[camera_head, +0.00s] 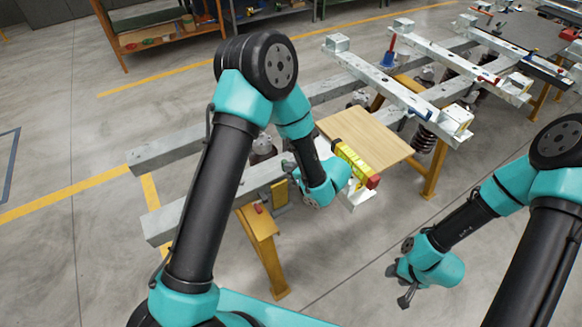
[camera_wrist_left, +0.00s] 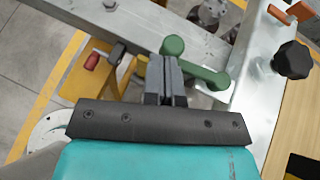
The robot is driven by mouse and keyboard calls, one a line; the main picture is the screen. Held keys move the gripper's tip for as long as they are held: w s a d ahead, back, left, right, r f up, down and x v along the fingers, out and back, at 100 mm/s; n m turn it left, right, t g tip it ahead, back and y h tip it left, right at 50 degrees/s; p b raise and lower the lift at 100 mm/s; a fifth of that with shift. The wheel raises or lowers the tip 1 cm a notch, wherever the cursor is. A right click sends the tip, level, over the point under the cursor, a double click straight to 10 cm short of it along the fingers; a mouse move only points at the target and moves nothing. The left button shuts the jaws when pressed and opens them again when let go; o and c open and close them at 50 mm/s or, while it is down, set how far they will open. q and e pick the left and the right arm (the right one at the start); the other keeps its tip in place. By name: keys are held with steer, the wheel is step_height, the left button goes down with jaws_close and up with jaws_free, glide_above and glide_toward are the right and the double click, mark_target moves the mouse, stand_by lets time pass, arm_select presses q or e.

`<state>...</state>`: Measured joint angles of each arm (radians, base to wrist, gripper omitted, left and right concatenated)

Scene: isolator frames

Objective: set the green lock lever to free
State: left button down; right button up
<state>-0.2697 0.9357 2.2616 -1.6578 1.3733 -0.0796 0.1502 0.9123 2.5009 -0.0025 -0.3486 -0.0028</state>
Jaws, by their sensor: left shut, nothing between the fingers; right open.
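The green lock lever (camera_wrist_left: 203,73) shows in the left wrist view, with a round knob at its upper left end and a rounded pivot end at the lower right, against a grey metal plate (camera_wrist_left: 258,85). My left gripper (camera_wrist_left: 166,66) is shut and empty, its fingertips just below the knob and left of the lever's bar. Whether they touch the lever I cannot tell. In the head view my left arm's wrist (camera_head: 322,190) hides the lever and the left fingers. My right gripper (camera_head: 406,296) is open and empty, over bare floor at lower right, away from the frame.
A black star knob (camera_wrist_left: 292,59) is right of the lever. A red-tipped part (camera_wrist_left: 91,61) lies on the yellow stand at left. In the head view, a wooden board (camera_head: 365,138) and a yellow level-like bar (camera_head: 354,160) lie beside my left wrist. Grey beams (camera_head: 180,150) run behind it.

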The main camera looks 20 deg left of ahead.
arm_select(q)
steer(key=s+d+r, duration=0.5)
steer(key=s+d, duration=0.2)
steer(key=d, duration=0.3)
steer(key=shift+s, duration=0.1)
stand_by(0.5)
steer(key=s+a+f+n+g+h, duration=0.4)
steer(key=s+f+n+g+h, duration=0.15)
steer(key=f, duration=0.25)
steer(key=s+a+f+n+g+h, duration=0.4)
steer(key=s+f+n+g+h, duration=0.1)
steer(key=s+f+n, duration=0.15)
steer(key=a+f+n+t+h, duration=0.1)
steer(key=a+n+t, duration=0.1)
steer(key=n, duration=0.2)
steer(key=a+f+n+t+h, duration=0.2)
steer(key=n, duration=0.2)
steer(key=a+f+n+t+h, duration=0.1)
steer(key=a+f+n+t, duration=0.1)
steer(key=n, duration=0.2)
steer(key=shift+s+a+f+t, duration=0.2)
steer(key=shift+a+t, duration=0.15)
